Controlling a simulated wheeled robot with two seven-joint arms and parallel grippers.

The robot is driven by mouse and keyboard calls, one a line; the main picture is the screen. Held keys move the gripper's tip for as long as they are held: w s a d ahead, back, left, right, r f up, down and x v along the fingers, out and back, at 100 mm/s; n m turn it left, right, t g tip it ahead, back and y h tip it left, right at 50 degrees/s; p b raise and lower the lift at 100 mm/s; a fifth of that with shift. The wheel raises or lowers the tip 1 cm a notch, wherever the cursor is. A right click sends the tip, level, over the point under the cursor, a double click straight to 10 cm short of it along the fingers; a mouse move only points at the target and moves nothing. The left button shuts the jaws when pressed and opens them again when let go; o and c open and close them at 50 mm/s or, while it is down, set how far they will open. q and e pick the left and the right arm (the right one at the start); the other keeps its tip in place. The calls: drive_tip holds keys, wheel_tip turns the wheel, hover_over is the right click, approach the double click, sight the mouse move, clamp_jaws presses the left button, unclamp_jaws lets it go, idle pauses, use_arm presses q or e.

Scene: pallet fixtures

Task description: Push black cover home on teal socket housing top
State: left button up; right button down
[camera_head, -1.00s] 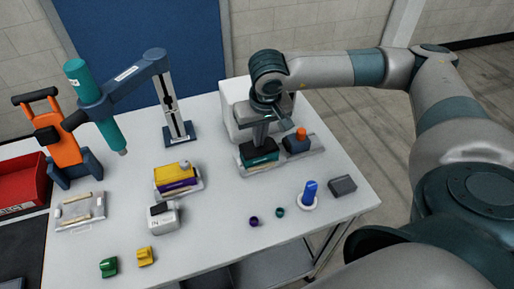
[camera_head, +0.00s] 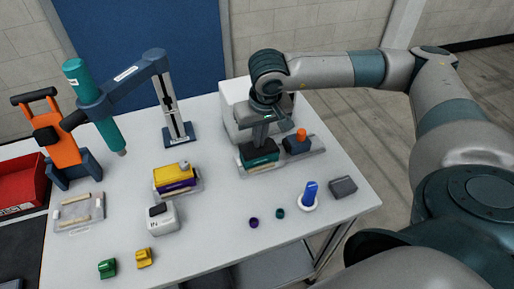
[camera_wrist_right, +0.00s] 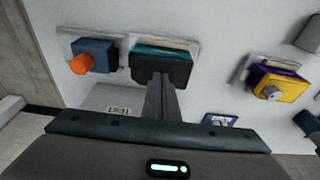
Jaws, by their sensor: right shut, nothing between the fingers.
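The black cover (camera_head: 257,150) sits on top of the teal socket housing (camera_head: 262,161), which stands on a grey pallet fixture near the back right of the table. In the right wrist view the black cover (camera_wrist_right: 161,68) and a strip of the teal housing (camera_wrist_right: 160,49) show just beyond the fingers. My right gripper (camera_head: 260,141) points down at the cover from above, shut and empty, its tips at or very near the cover's top. The fingers also show in the wrist view (camera_wrist_right: 160,82). I cannot tell whether the cover is fully seated. My left gripper is out of view.
A white box (camera_head: 232,112) is behind. A yellow and purple assembly (camera_head: 175,179) is to the left. The table in front of the housing is mostly clear.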

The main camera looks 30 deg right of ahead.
idle(0.4)
drive_tip(key=w+p+v, duration=0.1)
drive_tip(key=p+v, duration=0.1)
drive_tip(key=v, duration=0.4)
drive_tip(key=shift+d+r, duration=0.15)
drive_tip(key=shift+r, duration=0.4)
drive_tip(key=shift+w, duration=0.1)
idle(0.5)
